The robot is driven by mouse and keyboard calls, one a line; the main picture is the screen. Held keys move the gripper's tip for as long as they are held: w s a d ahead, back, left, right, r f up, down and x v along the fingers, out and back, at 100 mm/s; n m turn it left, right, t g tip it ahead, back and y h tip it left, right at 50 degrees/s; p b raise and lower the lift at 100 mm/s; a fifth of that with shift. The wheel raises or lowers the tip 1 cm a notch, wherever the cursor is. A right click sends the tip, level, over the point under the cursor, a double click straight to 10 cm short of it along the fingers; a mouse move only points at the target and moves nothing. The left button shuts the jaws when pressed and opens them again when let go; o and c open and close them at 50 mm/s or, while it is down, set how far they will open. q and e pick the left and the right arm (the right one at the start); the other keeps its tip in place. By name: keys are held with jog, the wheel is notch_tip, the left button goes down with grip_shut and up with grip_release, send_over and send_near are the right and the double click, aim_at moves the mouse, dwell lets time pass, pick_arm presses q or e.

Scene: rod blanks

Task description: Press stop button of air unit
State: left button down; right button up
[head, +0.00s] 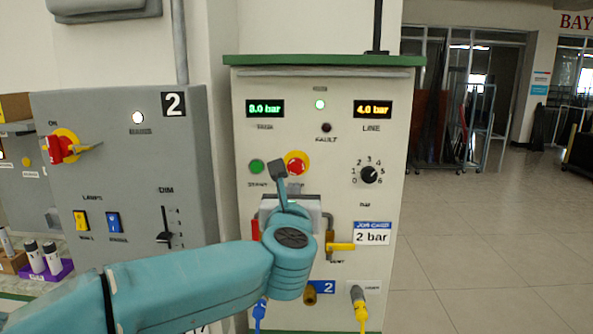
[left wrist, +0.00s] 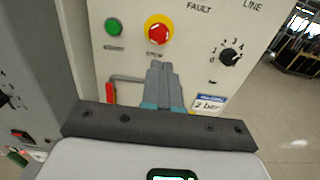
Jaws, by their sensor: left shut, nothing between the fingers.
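The air unit (head: 340,210) is a pale cabinet with a green top. Its stop button (head: 297,160) is a red mushroom head on a yellow ring; it also shows in the left wrist view (left wrist: 158,33). The green start button (head: 257,167) sits to its left. My left gripper (head: 278,168) is shut and empty, in front of the panel. In the head view its tip overlaps the button's lower left edge. Contact cannot be seen. My right gripper is out of view.
The unit has a dial (head: 369,175), a lit green lamp (head: 320,104), a green display (head: 265,109) and an amber display (head: 372,109). A yellow valve handle (head: 341,247) and a "2 bar" card (head: 372,234) are lower. A grey switch box (head: 130,190) stands left. Open floor lies right.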

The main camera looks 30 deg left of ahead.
aim_at(297, 167)
pick_arm(q)
jog(key=p+x, duration=0.5)
jog(key=x, duration=0.7)
jog(key=shift+w+r, duration=0.1)
jog(key=shift+w, duration=0.15)
jog(key=shift+w+a, duration=0.25)
jog(key=shift+w, duration=0.1)
jog(key=shift+s, duration=0.1)
